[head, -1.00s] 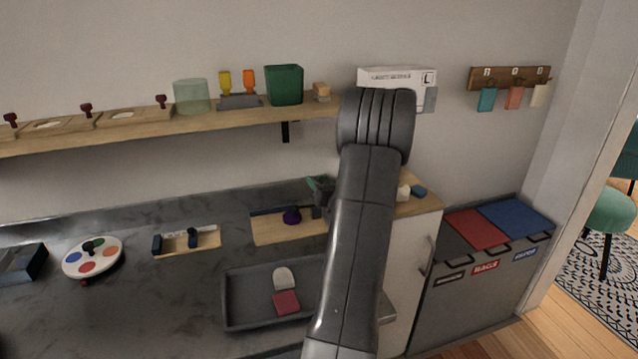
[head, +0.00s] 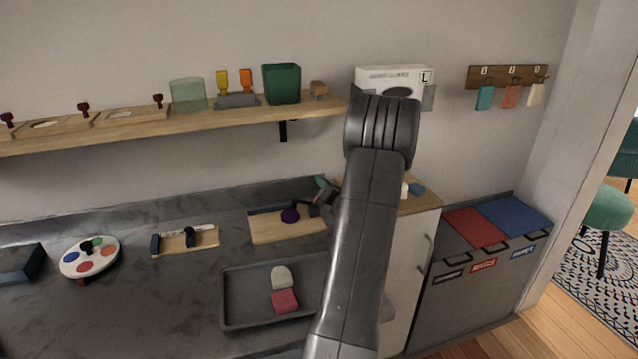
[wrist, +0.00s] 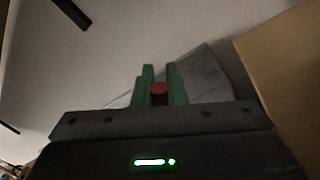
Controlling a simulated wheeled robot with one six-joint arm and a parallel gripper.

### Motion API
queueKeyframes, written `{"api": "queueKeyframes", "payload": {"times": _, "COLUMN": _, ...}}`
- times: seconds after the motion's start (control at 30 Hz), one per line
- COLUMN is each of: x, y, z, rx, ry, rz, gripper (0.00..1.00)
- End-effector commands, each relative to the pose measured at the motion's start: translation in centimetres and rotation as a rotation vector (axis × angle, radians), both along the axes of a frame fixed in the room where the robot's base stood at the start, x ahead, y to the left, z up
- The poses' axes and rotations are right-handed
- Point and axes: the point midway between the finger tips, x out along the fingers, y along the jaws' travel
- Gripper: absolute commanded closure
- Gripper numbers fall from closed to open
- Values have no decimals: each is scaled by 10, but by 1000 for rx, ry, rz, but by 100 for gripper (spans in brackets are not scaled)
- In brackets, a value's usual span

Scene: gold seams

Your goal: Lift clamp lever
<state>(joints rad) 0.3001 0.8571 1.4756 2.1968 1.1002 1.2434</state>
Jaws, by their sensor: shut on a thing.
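My gripper (head: 325,190) is at the back of the counter, just left of my arm, beside the right end of a wooden board (head: 270,231). In the wrist view its green fingers (wrist: 159,88) are closed on a small red round-ended piece (wrist: 159,89), which I take for the clamp lever's tip. The rest of the lever is hidden behind the fingers and the gripper body. I cannot tell how far the lever is raised.
A grey tray (head: 240,318) holds a pale piece (head: 281,277) and a red piece (head: 285,301). A second board (head: 175,245) with dark blocks and a colour-dotted disc (head: 90,258) lie left. A wooden shelf (head: 230,114) runs above. My arm hides part of the cabinet (head: 412,255).

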Motion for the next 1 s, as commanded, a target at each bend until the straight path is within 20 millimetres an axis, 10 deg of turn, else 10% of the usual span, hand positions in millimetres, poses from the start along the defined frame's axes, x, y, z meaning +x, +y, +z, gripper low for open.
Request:
{"api": "queueKeyframes", "payload": {"times": 0.43, "x": 1, "y": -4, "z": -3, "rx": 63, "ry": 20, "rz": 0, "gripper": 100}}
{"api": "queueKeyframes", "payload": {"times": 0.57, "x": 1, "y": -4, "z": -3, "rx": 63, "ry": 21, "rz": 1, "gripper": 67}}
{"api": "queueKeyframes", "payload": {"times": 1.0, "x": 1, "y": -3, "z": 14, "rx": 60, "ry": 18, "rz": 1, "gripper": 67}}
